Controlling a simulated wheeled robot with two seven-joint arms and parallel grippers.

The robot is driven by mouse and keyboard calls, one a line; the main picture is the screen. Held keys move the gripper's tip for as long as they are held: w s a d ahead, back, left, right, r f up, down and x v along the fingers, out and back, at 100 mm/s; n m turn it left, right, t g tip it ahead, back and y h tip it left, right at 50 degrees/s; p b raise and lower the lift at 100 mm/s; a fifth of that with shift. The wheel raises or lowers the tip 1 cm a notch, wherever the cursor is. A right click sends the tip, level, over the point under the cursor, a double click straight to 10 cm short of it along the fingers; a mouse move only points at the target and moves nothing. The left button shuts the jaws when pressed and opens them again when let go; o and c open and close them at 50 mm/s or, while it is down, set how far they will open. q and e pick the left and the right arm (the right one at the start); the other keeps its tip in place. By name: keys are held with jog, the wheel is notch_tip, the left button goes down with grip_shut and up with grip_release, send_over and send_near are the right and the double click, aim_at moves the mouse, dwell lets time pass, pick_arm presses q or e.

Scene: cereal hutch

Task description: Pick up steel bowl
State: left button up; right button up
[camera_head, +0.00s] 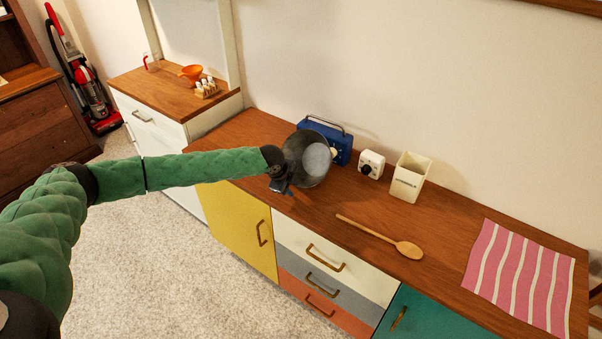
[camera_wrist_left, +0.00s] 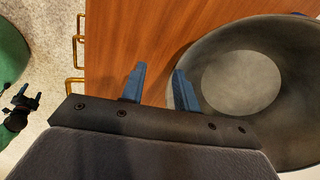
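The dark grey steel bowl (camera_head: 317,160) is at the back of the wooden counter, in front of the blue radio. It fills the right side of the left wrist view (camera_wrist_left: 240,85), its hollow and paler round bottom showing. My left gripper (camera_head: 281,184) is at the bowl's left side. In the left wrist view my left gripper (camera_wrist_left: 159,70) has its two blue fingers apart. The right finger overlaps the bowl's near-left rim and the left finger is over bare wood. I cannot tell whether either touches the bowl.
A blue radio (camera_head: 341,147), white timer (camera_head: 371,164) and cream canister (camera_head: 410,177) stand along the wall. A wooden spoon (camera_head: 405,248) and a pink striped cloth (camera_head: 520,275) lie to the right. A black and green part, perhaps my right arm, shows at the wrist view's left edge.

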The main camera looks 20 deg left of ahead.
pick_arm(q)
grip_shut()
grip_release()
jog(key=shift+r, duration=0.1)
